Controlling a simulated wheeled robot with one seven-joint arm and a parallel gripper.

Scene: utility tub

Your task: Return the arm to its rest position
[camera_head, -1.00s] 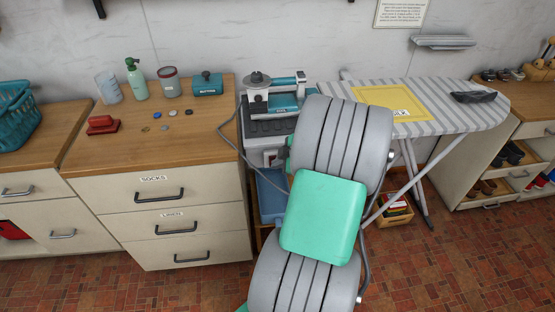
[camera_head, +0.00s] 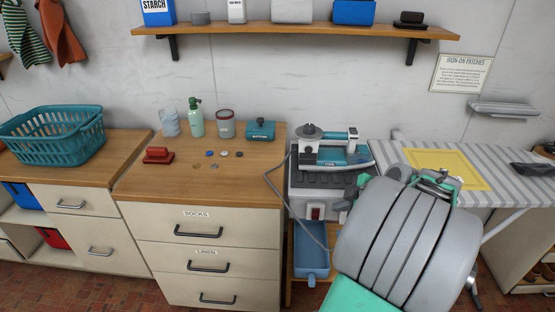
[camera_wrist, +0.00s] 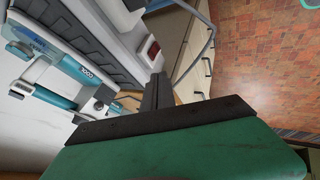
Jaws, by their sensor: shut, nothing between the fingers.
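My arm fills the lower right of the head view as large grey links with a green cover. The green and grey parts at its top edge, over the ironing board (camera_head: 385,155), may be the hand, but the fingertips are hidden there. In the wrist view my gripper (camera_wrist: 157,88) shows as dark fingers closed together, with nothing between them. It is close to the steam iron station (camera_head: 325,178), whose body, teal iron (camera_wrist: 45,65) and red switch fill the left of that view. I cannot tell whether they touch.
A yellow cloth (camera_head: 447,168) lies on the ironing board. The wooden counter (camera_head: 230,187) holds a red brush (camera_head: 158,155), bottle, jar, teal box and several buttons. A teal basket (camera_head: 55,138) stands left. A wall shelf (camera_head: 290,30) runs above. A grey cable hangs beside the drawers.

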